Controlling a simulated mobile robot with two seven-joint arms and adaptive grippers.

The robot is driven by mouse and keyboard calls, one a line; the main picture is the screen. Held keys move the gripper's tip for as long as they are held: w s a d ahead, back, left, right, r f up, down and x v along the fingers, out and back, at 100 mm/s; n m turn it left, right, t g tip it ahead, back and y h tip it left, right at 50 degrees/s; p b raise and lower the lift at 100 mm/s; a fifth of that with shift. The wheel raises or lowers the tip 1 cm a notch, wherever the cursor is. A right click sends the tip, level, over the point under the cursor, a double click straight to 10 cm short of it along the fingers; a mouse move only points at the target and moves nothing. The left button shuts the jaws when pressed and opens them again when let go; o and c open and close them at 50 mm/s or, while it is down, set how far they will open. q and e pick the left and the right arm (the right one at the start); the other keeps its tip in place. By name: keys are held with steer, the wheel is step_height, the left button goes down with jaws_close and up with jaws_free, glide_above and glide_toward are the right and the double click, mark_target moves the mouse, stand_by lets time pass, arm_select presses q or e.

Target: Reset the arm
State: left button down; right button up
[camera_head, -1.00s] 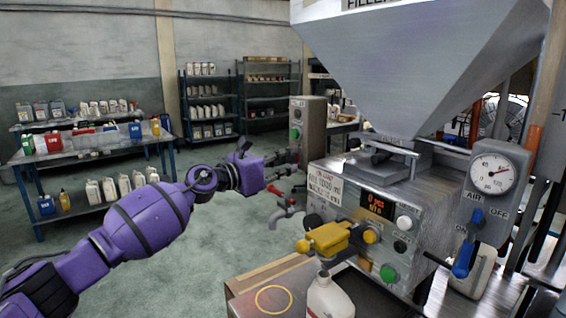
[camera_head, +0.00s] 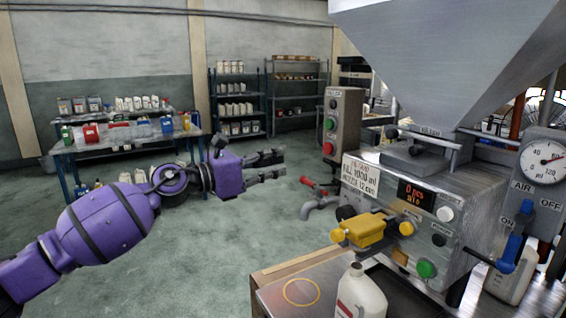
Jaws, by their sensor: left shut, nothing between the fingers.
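My left arm (camera_head: 112,220), purple with dark bands, comes in from the left. Its gripper (camera_head: 281,164) points right, with nothing held. It is shut and hangs in free air left of the filling machine (camera_head: 440,215), apart from the red-handled tap (camera_head: 318,190). My right gripper is not in view.
A white bottle (camera_head: 362,292) stands on the tray (camera_head: 280,291) beside a yellow ring mark. A yellow valve block (camera_head: 363,231) sticks out from the machine. A workbench (camera_head: 120,145) and shelves (camera_head: 238,108) with bottles stand behind. The floor between is clear.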

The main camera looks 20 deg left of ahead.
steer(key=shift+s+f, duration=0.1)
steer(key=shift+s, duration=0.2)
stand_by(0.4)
